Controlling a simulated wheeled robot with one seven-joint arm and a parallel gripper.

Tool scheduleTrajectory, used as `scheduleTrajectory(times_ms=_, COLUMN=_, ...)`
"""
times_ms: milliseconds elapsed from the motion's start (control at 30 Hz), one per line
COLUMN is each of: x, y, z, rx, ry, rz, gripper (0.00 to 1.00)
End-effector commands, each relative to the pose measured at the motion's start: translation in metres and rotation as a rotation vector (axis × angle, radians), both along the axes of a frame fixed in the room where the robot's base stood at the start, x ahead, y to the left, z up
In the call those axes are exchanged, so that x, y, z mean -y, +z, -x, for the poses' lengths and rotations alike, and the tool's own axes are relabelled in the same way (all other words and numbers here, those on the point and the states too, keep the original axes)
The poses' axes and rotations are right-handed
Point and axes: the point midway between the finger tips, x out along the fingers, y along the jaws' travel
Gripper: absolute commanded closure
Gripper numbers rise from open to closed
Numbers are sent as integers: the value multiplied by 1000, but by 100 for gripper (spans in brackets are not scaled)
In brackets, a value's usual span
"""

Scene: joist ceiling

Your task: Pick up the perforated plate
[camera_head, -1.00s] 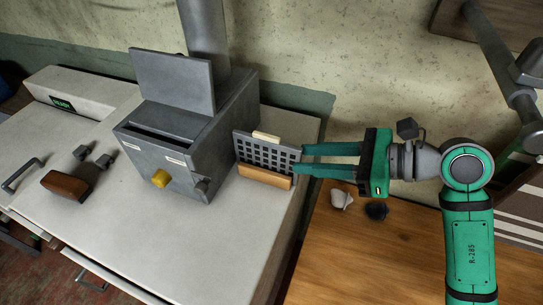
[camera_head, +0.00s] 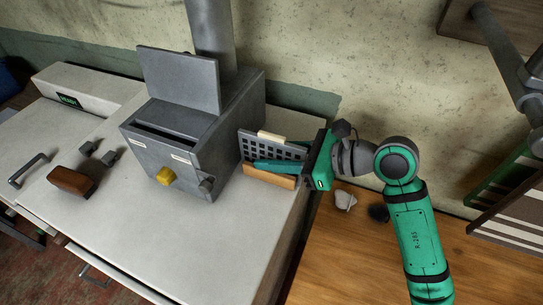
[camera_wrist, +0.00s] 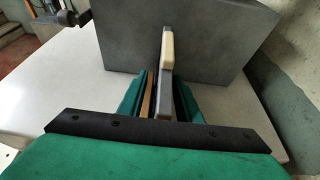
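The perforated plate (camera_head: 256,148) is a dark grey grid with a cream strip on its top edge. It stands upright in a wooden holder (camera_head: 268,179) on the white counter. My gripper (camera_head: 262,158) reaches in from the right, one green finger passing in front of the plate. The other finger is mostly hidden behind it. In the wrist view the plate (camera_wrist: 165,101) is seen edge-on between the two spread fingers of my gripper (camera_wrist: 158,100). A gap shows on the left side; contact on the right is unclear.
A grey metal box (camera_head: 190,135) with a raised lid and yellow knob stands just left of the plate. The white counter (camera_head: 215,240) is clear in front. Small white and dark lumps (camera_head: 345,201) lie on the wooden table at right. The wall is close behind.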

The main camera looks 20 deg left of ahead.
Motion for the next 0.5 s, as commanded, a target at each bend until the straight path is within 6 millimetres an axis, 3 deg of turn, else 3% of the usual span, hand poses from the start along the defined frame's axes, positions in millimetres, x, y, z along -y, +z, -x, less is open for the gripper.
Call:
scheduleTrajectory(times_ms=200, x=-1, y=0, z=0, rx=0, ry=0, rz=0, gripper=69)
scheduleTrajectory(times_ms=233, x=-1, y=0, z=0, rx=0, ry=0, rz=0, gripper=71)
scheduleTrajectory(times_ms=367, x=-1, y=0, z=0, rx=0, ry=0, rz=0, gripper=100)
scheduleTrajectory(times_ms=500, x=-1, y=0, z=0, rx=0, ry=0, rz=-1, gripper=100)
